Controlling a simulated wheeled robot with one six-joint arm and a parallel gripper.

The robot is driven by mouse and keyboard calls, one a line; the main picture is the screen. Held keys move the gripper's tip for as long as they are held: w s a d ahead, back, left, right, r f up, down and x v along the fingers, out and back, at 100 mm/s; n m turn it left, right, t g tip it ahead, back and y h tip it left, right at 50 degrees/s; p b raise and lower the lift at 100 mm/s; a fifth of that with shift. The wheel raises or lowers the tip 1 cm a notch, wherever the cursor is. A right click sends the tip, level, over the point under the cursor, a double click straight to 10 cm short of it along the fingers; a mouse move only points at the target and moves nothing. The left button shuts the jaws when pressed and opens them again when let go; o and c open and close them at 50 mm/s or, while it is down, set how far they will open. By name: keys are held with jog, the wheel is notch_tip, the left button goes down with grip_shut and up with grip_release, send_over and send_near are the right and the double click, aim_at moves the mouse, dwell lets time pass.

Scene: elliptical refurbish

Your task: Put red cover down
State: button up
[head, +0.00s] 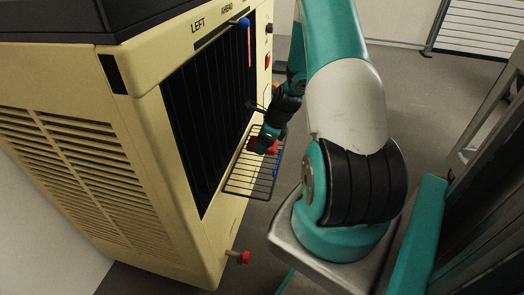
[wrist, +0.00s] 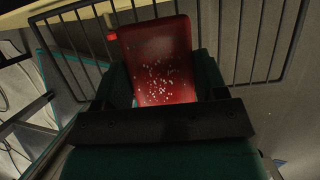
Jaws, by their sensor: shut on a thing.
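The red cover (wrist: 160,65) is a red piece with pale specks on its face, in the middle of the wrist view. My gripper (wrist: 163,88) is shut on it, with teal fingers on both sides of its lower part. In the head view the red cover (head: 262,145) shows small and partly hidden by my gripper (head: 268,138). It is over or at the wire rack (head: 240,187), in front of the cream machine. I cannot tell whether the cover touches the rack.
The cream machine (head: 180,240) has a dark barred front opening (head: 205,120), with the wire rack sticking out below it. A red knob (head: 244,257) juts out low on the machine, and a blue knob (head: 245,22) is at its top. Grey floor (head: 415,85) is open behind my arm.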

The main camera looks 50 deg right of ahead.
notch_tip(320, 180, down, 3)
jog(key=shift+r+b, duration=0.1)
jog(key=shift+b, duration=0.3)
jog(key=shift+w+f, duration=0.2)
jog(key=shift+f, duration=0.1)
jog(key=shift+f, duration=0.15)
jog(key=o, duration=1.1)
